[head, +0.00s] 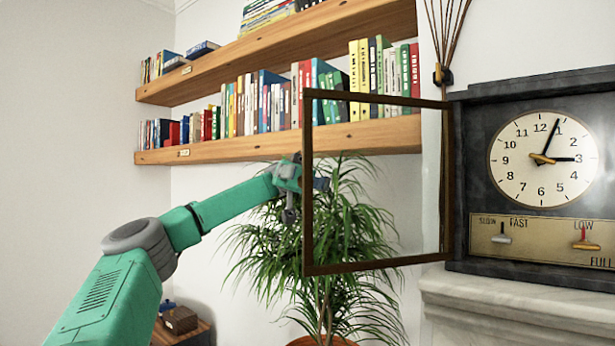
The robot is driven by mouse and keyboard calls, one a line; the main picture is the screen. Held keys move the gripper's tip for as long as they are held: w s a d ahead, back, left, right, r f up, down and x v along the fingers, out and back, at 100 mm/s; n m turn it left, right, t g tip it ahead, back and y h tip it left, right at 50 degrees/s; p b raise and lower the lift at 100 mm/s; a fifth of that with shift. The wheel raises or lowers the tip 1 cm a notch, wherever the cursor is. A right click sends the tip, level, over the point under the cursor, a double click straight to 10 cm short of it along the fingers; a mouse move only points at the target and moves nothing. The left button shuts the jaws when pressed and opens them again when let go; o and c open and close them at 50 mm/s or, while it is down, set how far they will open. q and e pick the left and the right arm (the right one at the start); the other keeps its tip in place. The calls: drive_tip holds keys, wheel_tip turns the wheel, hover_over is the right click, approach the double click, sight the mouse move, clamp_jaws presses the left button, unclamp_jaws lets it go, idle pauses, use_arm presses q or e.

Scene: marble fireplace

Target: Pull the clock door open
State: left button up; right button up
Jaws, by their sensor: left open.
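One finger shows partly through the glass. I cannot tell whether it touches the frame. My right gripper is not in view.
A leafy plant (335,225) stands behind the door and gripper. Two wooden shelves (270,148) with books run along the wall above. The marble mantel (520,300) is under the clock. A brass plate (540,240) with small levers sits below the dial.

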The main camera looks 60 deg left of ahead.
sight(309, 114)
use_arm(q)
drive_tip(key=r, duration=1)
drive_tip(key=shift+s+d+r, duration=0.1)
drive_tip(key=shift+d, duration=0.25)
drive_tip(key=shift+a, duration=0.15)
